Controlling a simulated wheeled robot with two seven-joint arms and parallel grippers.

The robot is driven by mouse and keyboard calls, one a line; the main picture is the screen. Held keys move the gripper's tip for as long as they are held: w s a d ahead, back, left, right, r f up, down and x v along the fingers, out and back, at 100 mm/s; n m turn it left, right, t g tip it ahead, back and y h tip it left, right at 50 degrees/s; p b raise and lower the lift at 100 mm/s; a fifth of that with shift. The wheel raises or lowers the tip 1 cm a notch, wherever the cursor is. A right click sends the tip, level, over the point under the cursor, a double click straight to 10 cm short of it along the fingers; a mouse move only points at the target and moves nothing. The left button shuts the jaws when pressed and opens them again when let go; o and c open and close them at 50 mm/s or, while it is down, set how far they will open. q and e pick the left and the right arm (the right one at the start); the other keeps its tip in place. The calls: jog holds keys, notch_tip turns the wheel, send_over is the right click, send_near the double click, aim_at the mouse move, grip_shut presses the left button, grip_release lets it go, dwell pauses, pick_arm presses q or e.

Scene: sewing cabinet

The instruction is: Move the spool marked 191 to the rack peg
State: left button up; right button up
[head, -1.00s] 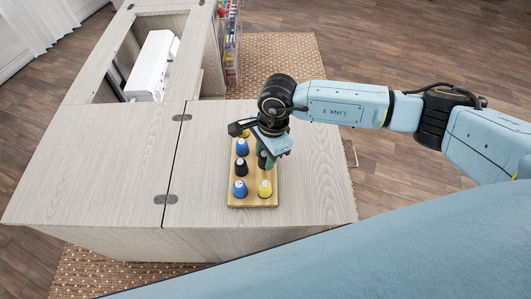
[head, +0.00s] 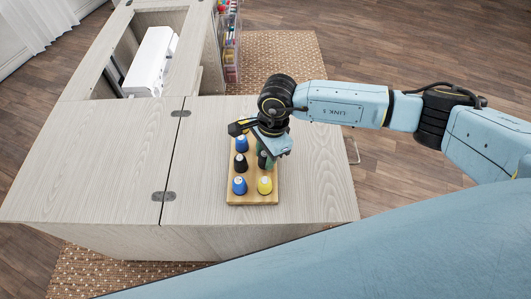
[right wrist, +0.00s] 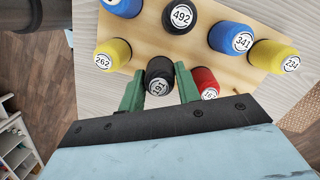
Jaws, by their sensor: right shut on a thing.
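The black spool marked 191 (right wrist: 158,82) is between the two green fingers of my right gripper (right wrist: 160,90), which is shut on it. In the head view the right gripper (head: 265,157) reaches down over the right row of the wooden rack (head: 252,199), and the dark spool shows beneath it. The spool is in line with its row; I cannot tell whether it is seated or slightly raised. A red spool (right wrist: 205,84) stands close beside the right finger, partly hidden by it. My left gripper is not in view.
The rack also holds a yellow spool 262 (right wrist: 113,53), a black 492 (right wrist: 181,16), a blue 341 (right wrist: 232,38), a yellow 234 (right wrist: 275,57) and another blue one (right wrist: 122,5). The cabinet top (head: 105,160) left of the rack is clear. A white sewing machine (head: 150,62) sits in the recess behind.

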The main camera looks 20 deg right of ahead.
jog(key=o, duration=1)
jog(key=r, duration=0.4)
jog(key=d+r, duration=0.1)
jog(key=r, duration=0.3)
jog(key=d+r, duration=0.1)
jog(key=r, duration=0.4)
jog(key=shift+w+r, duration=0.1)
jog(key=shift+w, duration=0.2)
jog(key=shift+s, duration=0.1)
